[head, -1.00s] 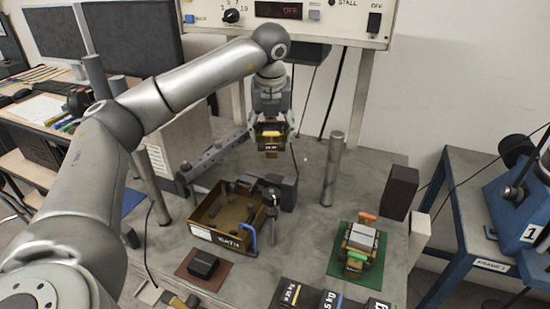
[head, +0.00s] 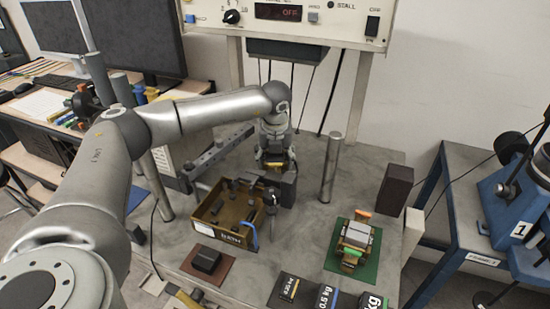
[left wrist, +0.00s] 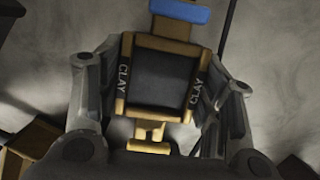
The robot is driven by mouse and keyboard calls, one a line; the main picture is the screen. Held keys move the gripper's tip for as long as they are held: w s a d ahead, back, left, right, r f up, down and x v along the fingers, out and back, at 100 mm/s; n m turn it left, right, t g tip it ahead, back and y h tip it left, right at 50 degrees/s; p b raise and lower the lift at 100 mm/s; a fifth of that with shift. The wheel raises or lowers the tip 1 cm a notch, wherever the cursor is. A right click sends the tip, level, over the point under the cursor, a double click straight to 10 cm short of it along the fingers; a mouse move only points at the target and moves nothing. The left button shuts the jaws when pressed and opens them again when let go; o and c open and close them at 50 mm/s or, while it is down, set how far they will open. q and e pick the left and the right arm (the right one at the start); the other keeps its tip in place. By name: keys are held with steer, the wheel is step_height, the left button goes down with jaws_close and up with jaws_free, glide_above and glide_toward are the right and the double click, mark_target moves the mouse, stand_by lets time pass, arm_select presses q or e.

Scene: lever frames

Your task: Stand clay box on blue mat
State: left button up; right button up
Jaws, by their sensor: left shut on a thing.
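The clay box (left wrist: 158,83), a dark block in a tan frame with CLAY on its sides, is between my left fingers in the left wrist view. In the head view my left gripper (head: 275,158) is shut on it above the bench, behind the crate; the box is mostly hidden there. A blue patch, seemingly the blue mat (head: 136,197), shows at the bench's left side, partly hidden by my arm. My right gripper is not in view.
A tan open crate (head: 228,238) with dark pieces stands mid-bench. A dark block sits on a brown mat (head: 226,275); a framed box is on a green mat (head: 340,258). A metal post (head: 330,170) stands right of my gripper. Weights line the front.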

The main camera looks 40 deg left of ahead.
arm_select(q)
steer(key=shift+w+f, duration=0.1)
steer(key=shift+f, duration=0.2)
steer(key=shift+f+b, duration=0.3)
steer(key=shift+b, duration=0.05)
steer(key=shift+s+f, duration=0.3)
steer(key=o, duration=0.8)
steer(key=shift+s+d+f, duration=0.1)
steer(key=shift+f, duration=0.05)
steer(key=o, duration=0.5)
steer(key=shift+w, duration=0.3)
steer(key=shift+c, duration=0.2)
steer(key=shift+s, duration=0.1)
